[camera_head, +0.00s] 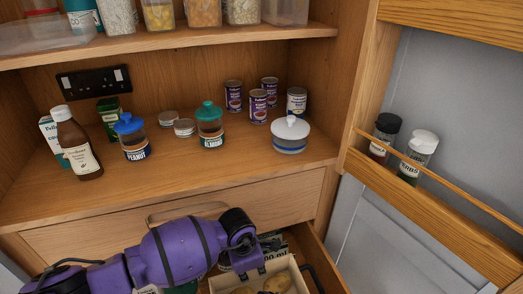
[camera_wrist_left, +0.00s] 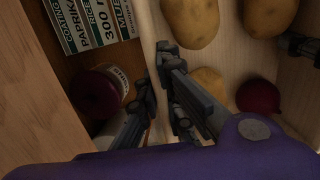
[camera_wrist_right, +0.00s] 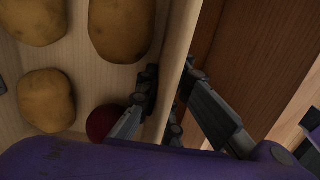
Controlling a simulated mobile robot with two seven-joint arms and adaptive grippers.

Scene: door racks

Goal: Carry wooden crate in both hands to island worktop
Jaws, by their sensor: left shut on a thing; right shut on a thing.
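The pale wooden crate (camera_head: 291,264) is at the bottom of the head view, within the open drawer and partly hidden by my left arm. It holds several potatoes (camera_wrist_left: 190,22) and a dark red onion (camera_wrist_left: 258,98). My left gripper (camera_wrist_left: 158,72) is shut on one crate wall (camera_wrist_left: 147,22), with a finger on each side. My right gripper (camera_wrist_right: 170,82) is shut on the opposite wall (camera_wrist_right: 181,38) in the same way. The crate's underside is hidden. The island worktop is not recognisable in any view.
The drawer (camera_head: 325,262) stands open below the cupboard shelf (camera_head: 225,178), which carries bottles, jars and tins. A box with printed lettering (camera_wrist_left: 95,22) and a jar (camera_wrist_left: 100,92) lie beside the crate. The door rack (camera_head: 440,215) with two spice jars is at right.

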